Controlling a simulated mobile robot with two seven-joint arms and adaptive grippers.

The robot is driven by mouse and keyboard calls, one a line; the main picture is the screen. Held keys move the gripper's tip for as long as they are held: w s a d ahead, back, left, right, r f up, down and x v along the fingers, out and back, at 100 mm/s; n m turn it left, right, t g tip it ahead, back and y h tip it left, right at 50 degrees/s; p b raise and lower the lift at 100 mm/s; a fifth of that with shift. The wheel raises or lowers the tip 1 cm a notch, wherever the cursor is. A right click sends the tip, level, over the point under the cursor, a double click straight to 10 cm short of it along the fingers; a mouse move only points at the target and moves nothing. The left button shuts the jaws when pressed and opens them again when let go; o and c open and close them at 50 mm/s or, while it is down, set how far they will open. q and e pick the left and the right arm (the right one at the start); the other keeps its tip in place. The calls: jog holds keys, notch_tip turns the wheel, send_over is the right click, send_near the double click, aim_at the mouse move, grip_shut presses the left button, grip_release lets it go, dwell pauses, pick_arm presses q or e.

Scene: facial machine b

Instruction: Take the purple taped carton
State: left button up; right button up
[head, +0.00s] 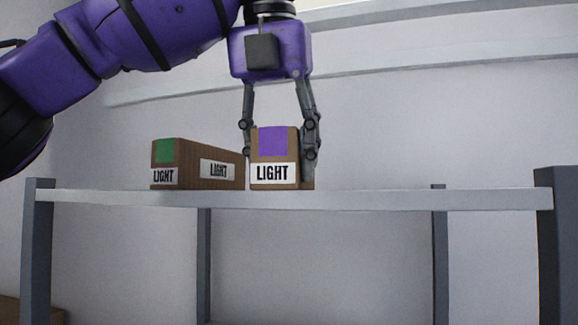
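The purple taped carton (274,173) is a brown box with a purple tape patch and a white "LIGHT" label on its front. It stands upright on the grey shelf board (370,199). My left gripper (279,160) points down from above, with one finger along each side of this carton. The right finger overlaps the carton's right side, and the left fingertip is partly hidden at its left edge. Whether the fingers press on the carton is not clear. My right gripper is not in view.
A longer brown carton (195,165) with green tape and "LIGHT" labels stands close to the left of the purple taped one. The shelf right of the purple taped carton is bare. Grey posts (559,245) bound the shelf, and a rail (440,55) crosses behind.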

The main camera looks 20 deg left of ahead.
pick_arm(q)
jog(key=c, duration=0.6)
jog(key=shift+r, duration=0.15)
jog(key=shift+c, duration=0.2)
notch_tip(320, 180, up, 7)
jog(key=shift+d+r, duration=0.1)
jog(key=shift+r, duration=0.05)
jog(key=shift+w+r, duration=0.1)
jog(key=shift+r, duration=2.65)
